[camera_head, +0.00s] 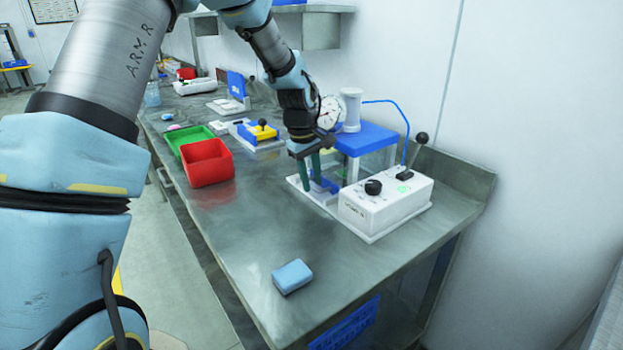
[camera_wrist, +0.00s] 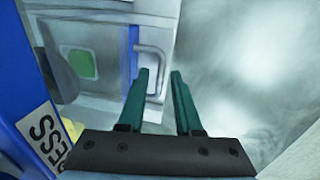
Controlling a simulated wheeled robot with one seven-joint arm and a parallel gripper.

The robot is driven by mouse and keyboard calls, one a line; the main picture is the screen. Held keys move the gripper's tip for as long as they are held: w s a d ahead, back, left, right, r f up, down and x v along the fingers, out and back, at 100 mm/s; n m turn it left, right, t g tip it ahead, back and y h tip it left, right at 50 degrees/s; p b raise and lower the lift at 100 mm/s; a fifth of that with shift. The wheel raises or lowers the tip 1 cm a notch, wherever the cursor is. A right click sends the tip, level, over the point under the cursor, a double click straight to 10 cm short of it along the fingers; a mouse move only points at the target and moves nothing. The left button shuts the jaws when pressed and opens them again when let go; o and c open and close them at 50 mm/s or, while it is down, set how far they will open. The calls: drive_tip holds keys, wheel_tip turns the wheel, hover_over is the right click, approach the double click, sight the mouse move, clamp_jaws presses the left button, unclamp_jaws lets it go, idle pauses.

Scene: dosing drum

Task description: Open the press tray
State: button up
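The press (camera_head: 368,138) stands at the back of the bench, with a blue top, a round dial gauge and a white cylinder. Its label shows in part in the wrist view (camera_wrist: 44,140). A pale front part with a silver bar handle (camera_wrist: 161,62) shows in the wrist view; it looks like the press tray, but its edges are unclear. My gripper (camera_head: 312,187) points down at the press's front left. Its green fingers (camera_wrist: 162,74) are apart, with the handle by the left finger and partly between them in the picture. Contact cannot be told.
A white control box (camera_head: 388,208) with a black knob and lever stands right of my gripper. A red bin (camera_head: 207,163) and a green bin (camera_head: 187,138) stand to the left. A blue block (camera_head: 292,276) lies in front, with clear bench around it.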

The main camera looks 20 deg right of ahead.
clamp_jaws()
idle(1.1)
